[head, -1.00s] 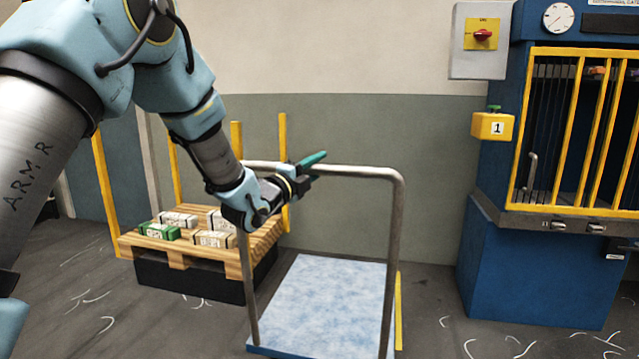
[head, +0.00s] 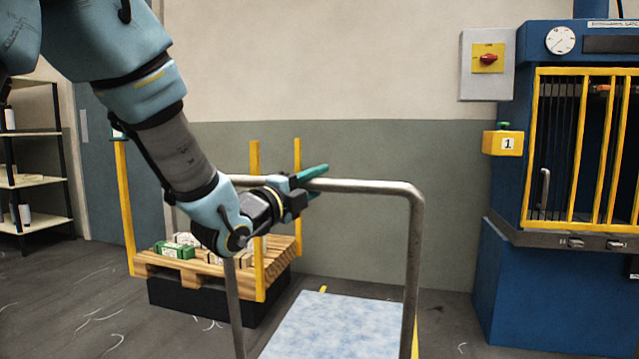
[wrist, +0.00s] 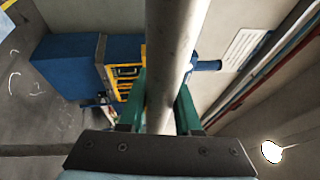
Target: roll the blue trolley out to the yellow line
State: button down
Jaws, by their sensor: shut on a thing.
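The trolley has a flat pale blue, mottled deck (head: 335,328) and a grey tubular push handle (head: 413,245) standing up from it. My gripper (head: 310,178) is at the left part of the handle's top bar, with its green fingers shut around the bar. In the wrist view the grey bar (wrist: 168,65) runs between the two green fingers (wrist: 162,112). A short piece of yellow line (head: 416,340) shows on the floor at the deck's right edge, and a small yellow bit shows behind the deck. The trolley's wheels and near end are out of view.
A wooden pallet (head: 185,268) with yellow posts and several boxes stands on a black base behind and left of the trolley. A blue machine (head: 545,290) with a yellow barred guard is at the right. Shelves (head: 38,182) stand far left.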

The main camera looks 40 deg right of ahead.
jog(key=c, duration=0.6)
grip_release()
jog(key=v, duration=1)
jog(key=shift+a+f+b, duration=0.2)
jog(key=shift+a+b, duration=0.2)
jog(key=shift+b, duration=0.05)
